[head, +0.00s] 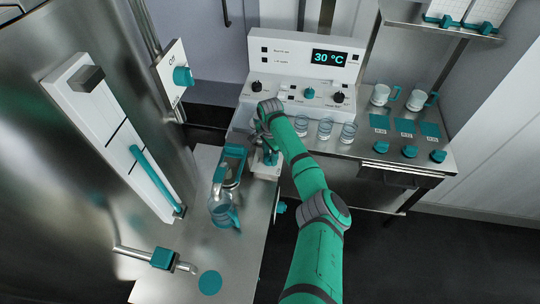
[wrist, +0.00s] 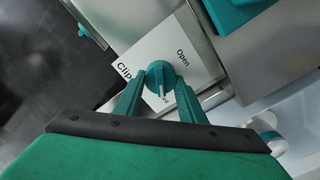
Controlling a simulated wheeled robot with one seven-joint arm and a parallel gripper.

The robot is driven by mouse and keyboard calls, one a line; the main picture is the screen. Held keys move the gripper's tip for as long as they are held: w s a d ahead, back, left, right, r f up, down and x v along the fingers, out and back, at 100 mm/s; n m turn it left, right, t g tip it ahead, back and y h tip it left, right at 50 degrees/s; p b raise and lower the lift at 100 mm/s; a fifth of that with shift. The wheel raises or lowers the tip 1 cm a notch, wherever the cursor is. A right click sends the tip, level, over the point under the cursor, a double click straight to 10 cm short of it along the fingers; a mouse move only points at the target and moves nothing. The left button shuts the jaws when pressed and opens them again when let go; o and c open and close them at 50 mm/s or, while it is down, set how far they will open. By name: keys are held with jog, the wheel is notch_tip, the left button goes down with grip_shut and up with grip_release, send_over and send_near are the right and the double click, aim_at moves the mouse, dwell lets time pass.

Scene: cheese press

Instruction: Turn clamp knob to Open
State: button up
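The clamp knob (wrist: 161,74) is a round teal knob on a white plate (wrist: 145,46) in the wrist view. "Open" is printed on the plate to the knob's upper right, and other lettering is partly hidden. A white mark on the knob points down, away from "Open". My gripper (wrist: 161,84) has one teal finger on each side of the knob. The fingers are apart, with what looks like a slim gap to the knob; contact is not clear. In the head view my gripper (head: 268,146) reaches down over the white plate (head: 262,173) at the bench edge.
Several glasses (head: 325,128) stand right of my arm. A white control panel showing 30 °C (head: 300,58) is behind. A large steel vat (head: 60,170) fills the left.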

jog(key=shift+n, duration=0.6)
jog(key=n, duration=0.4)
jog(key=shift+w, duration=0.1)
jog(key=n, duration=0.6)
jog(key=shift+a+r+n, duration=0.1)
jog(key=shift+a+n, duration=0.1)
jog(key=shift+n, duration=0.1)
jog(key=n, duration=0.6)
jog(key=shift+a, duration=0.15)
jog(key=n, duration=0.6)
jog(key=shift+a, duration=0.15)
jog(key=o, duration=1)
